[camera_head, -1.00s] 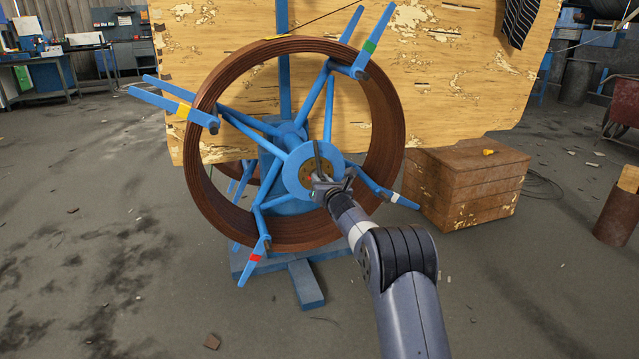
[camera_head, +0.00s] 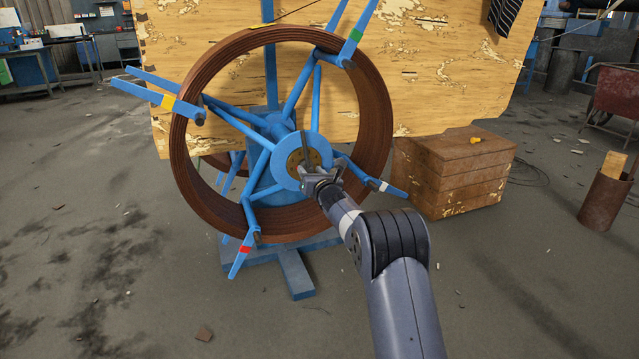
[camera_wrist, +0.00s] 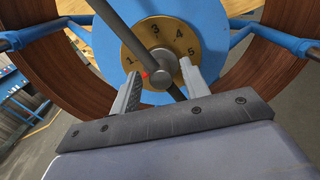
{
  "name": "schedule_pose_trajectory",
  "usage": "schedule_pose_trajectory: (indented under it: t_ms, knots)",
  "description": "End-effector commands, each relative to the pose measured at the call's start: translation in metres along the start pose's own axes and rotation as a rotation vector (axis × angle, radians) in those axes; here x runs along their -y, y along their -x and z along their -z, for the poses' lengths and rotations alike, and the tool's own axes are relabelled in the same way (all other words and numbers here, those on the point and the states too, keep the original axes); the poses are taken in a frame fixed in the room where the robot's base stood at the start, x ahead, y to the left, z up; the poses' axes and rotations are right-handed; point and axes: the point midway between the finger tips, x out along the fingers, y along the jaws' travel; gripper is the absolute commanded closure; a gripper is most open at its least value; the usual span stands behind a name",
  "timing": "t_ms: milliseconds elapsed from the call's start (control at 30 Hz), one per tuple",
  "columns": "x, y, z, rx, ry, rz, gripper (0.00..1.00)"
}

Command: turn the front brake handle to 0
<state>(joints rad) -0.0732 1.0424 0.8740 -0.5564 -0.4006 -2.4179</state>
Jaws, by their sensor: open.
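The bar runs from the hub to the upper left in the wrist view. A small red mark (camera_wrist: 146,75) shows beside the hub, just below the 1. No 0 is visible. My gripper (camera_wrist: 160,70) is open, with one finger on each side of the hub. I cannot tell if they touch it. In the head view, my gripper (camera_head: 312,172) is at the hub, and the handle (camera_head: 306,148) stands nearly upright.
The dial sits in a blue disc (camera_head: 284,174) on a blue spoked reel stand carrying a brown coil (camera_head: 181,150). Blue spokes spread around my gripper. A wooden panel (camera_head: 440,85) stands behind, with a wooden crate (camera_head: 460,175) at right. The front floor is mostly clear.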

Motion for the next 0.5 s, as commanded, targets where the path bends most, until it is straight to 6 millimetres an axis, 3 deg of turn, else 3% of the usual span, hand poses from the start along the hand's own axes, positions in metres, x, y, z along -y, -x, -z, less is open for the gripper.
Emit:
schedule_pose_trajectory:
  t_ms: [500]
  knots:
    - [0.000, 0.070, -0.001, 0.000, 0.000, 0.003, 0.56]
